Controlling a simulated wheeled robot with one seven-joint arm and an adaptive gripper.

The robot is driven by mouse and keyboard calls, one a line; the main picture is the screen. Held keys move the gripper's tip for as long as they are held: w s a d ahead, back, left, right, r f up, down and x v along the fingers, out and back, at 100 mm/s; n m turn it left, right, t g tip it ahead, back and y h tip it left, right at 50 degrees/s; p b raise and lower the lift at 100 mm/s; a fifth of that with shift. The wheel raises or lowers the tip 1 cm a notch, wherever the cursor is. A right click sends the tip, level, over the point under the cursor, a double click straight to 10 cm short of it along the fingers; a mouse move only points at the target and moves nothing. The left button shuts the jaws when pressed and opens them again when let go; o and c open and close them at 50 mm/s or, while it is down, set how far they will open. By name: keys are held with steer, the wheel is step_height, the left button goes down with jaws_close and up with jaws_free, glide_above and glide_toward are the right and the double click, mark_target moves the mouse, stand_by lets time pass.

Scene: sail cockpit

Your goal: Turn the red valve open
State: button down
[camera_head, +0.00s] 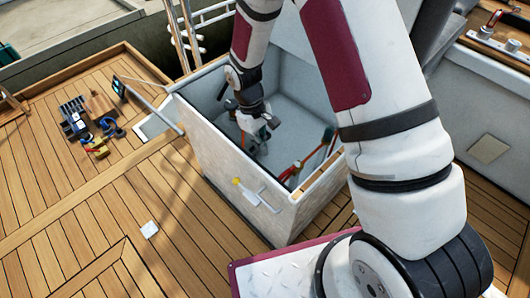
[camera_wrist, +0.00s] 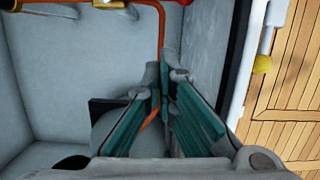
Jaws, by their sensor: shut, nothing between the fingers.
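My gripper (camera_head: 262,145) reaches down inside an open pale box (camera_head: 215,155). Its green-padded fingers (camera_wrist: 164,78) are shut with nothing between them. Red and brass fittings (camera_head: 292,170) lie low in the box, to the right of my gripper in the head view. I cannot tell which red part is the valve handle. An orange pipe (camera_wrist: 161,30) runs down behind the fingers.
The box walls stand close around my gripper. A yellow-tipped white fitting (camera_head: 238,183) is on the outer front wall. Tools and small items (camera_head: 90,125) lie on the wooden deck (camera_head: 60,210) at left. Much of the deck is clear.

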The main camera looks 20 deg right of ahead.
steer(key=shift+p+v, duration=0.5)
steer(key=shift+v, duration=2.1)
steer(key=shift+r, duration=0.1)
steer(key=s+d+r+m, duration=0.15)
steer(key=s+r, duration=0.25)
steer(key=r, duration=0.4)
steer(key=s+d+r+m+t, duration=0.1)
steer(key=s+d+r, duration=0.2)
steer(key=r, duration=0.4)
steer(key=s+d+r+m, duration=0.15)
steer(key=s+r, duration=0.25)
steer(key=r, duration=0.4)
steer(key=s+d+r+m+t+y, duration=0.1)
steer(key=s+r, duration=0.2)
steer(key=s, duration=0.7)
steer(key=s+d+r+m+t, duration=0.1)
steer(key=s+r+m, duration=0.15)
steer(key=s, duration=0.85)
step_height(320, 180, up, 23)
steer(key=t+p, duration=0.3)
steer(key=p, duration=1.8)
steer(key=shift+w+r+n, duration=0.15)
steer(key=shift+w+n, duration=0.15)
steer(key=shift+n, duration=0.15)
